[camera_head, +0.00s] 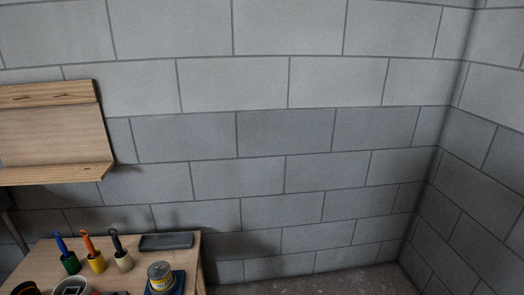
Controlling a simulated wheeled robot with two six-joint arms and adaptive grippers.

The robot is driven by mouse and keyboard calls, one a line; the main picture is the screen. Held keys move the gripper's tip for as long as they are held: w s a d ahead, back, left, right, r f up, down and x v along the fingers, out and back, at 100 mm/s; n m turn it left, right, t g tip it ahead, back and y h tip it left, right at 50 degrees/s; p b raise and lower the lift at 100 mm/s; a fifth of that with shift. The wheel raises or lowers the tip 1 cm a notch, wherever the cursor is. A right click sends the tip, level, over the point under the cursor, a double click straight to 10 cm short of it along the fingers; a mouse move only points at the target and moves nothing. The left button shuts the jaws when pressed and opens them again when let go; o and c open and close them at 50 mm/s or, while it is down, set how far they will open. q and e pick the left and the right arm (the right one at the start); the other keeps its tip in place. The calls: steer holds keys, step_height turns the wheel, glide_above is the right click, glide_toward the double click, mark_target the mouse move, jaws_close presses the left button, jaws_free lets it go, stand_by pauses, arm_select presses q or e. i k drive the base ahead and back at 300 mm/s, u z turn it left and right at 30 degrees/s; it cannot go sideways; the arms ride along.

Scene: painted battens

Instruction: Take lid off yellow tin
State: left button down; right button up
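The yellow tin (161,285) stands upright on a blue mat or tray on the wooden table, near the table's right front corner. A greyish round lid (158,270) appears to sit on its top. The tin's lower part is close to the bottom edge of the view. Neither of my grippers shows in the head view.
The wooden table (190,252) fills the lower left. On it stand brushes with blue, orange and black handles (87,245) in small pots, and a dark grey tray (166,241). A wooden wall shelf (60,174) hangs above. Floor (330,284) right of the table is clear.

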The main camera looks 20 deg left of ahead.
mark_target(159, 270)
steer(key=u, duration=1.45)
steer(key=i, duration=0.4)
